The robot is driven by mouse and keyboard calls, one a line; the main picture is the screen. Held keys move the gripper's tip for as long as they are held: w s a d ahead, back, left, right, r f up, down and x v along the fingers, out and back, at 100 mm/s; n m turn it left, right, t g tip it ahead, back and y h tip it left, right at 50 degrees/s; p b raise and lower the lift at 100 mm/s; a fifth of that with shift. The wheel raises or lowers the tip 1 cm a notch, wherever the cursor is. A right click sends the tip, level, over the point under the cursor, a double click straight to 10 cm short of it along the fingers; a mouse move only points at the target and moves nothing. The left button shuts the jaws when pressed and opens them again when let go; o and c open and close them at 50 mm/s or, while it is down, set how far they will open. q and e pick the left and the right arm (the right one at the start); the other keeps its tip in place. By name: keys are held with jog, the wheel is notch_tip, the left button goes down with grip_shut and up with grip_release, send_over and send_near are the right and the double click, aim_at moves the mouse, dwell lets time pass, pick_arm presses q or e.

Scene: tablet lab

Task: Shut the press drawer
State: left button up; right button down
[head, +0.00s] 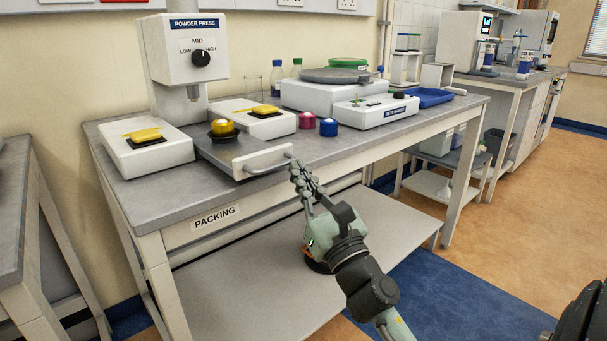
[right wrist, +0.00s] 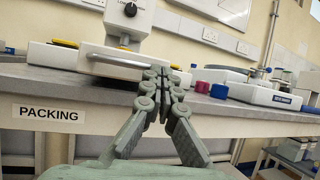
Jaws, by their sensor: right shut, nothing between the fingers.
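The white powder press (head: 190,65) stands on the packing table. Its grey drawer (head: 215,150) is out toward the table's front edge, with a yellow-topped round piece (head: 222,128) on it. The pale bar handle (head: 263,160) is at the drawer's front; it also shows in the right wrist view (right wrist: 118,62). My right gripper (head: 296,168) is shut and empty, its fingertips close to the right end of the handle. In the right wrist view its fingers (right wrist: 163,76) meet just right of the handle. I cannot tell whether they touch it. My left gripper is not in view.
White blocks with yellow pads (head: 150,155) flank the drawer. A red jar (head: 307,121) and a blue jar (head: 328,128) stand to its right. A white instrument (head: 372,115) lies beyond them. The table's front edge and lower shelf (head: 270,270) are near my right arm.

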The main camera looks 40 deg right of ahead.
aim_at(276, 162)
jog(key=w, duration=0.7)
jog(key=shift+w+a, duration=0.25)
jog(key=shift+a, duration=0.05)
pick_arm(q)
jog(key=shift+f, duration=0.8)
